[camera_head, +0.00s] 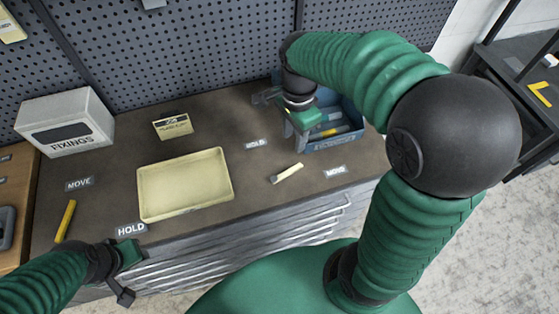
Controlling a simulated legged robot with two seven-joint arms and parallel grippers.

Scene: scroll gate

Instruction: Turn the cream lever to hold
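The cream lever (288,173) lies on the bench top, right of the cream tray, with a dark end at its lower left and its pale end pointing up and right. A HOLD label (256,144) is above and left of it, and a MOVE label (336,170) is to its right. My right gripper (298,142) points down above the lever, by the left side of the blue bin, apart from the lever. Its fingers look spread and empty. My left gripper (131,277) is low at the bench's front edge, holding nothing visible; its finger gap is unclear.
The blue bin (349,145) holds several tools. The cream tray (186,186) is empty. A yellow lever (65,221) with its own MOVE and HOLD labels is at left.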

